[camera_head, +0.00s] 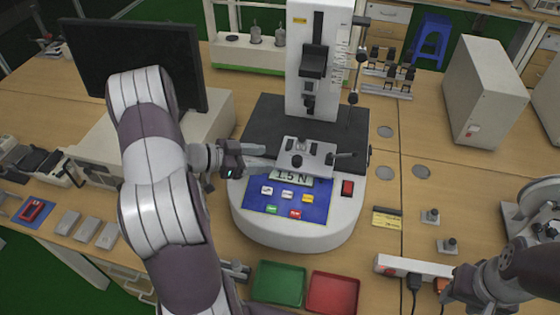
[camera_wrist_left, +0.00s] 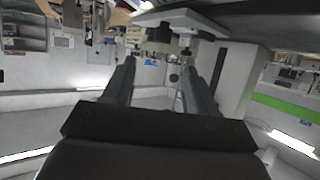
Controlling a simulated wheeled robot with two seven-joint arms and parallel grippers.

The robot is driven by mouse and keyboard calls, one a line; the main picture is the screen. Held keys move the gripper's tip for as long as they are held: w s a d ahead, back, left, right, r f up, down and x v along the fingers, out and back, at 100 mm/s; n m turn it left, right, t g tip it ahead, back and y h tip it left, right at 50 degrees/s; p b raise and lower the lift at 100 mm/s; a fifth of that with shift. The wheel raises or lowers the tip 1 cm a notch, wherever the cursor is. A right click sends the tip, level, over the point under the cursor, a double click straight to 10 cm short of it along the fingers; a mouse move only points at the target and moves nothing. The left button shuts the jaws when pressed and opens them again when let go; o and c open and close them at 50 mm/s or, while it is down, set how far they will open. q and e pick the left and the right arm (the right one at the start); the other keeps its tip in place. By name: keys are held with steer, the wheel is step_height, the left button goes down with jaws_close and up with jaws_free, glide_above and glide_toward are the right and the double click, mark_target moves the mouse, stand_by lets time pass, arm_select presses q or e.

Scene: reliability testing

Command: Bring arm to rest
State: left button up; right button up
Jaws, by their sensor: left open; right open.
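My left gripper (camera_head: 262,158) is at the left side of the test machine's metal stage, with its fingers pointing right towards it. In the left wrist view the left gripper (camera_wrist_left: 162,78) shows two dark fingers spread apart with nothing between them. The test machine (camera_head: 312,70) stands upright in the middle of the table, its display reading 1.5 N. A small dark part lies on its stage (camera_head: 318,160). My right gripper (camera_head: 452,284) is low at the right, beside the white power strip; it is open, though its fingertips are hard to make out.
A green tray (camera_head: 279,284) and a red tray (camera_head: 333,292) lie in front of the machine. A monitor (camera_head: 90,60) is behind my left arm. A power strip (camera_head: 412,267) with plugs is near my right gripper. A grey box (camera_head: 484,95) stands at the back right.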

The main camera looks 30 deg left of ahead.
arm_select(q)
steer(key=shift+s+a+r, duration=0.3)
steer(key=shift+s+a, duration=0.1)
steer(key=shift+s, duration=0.05)
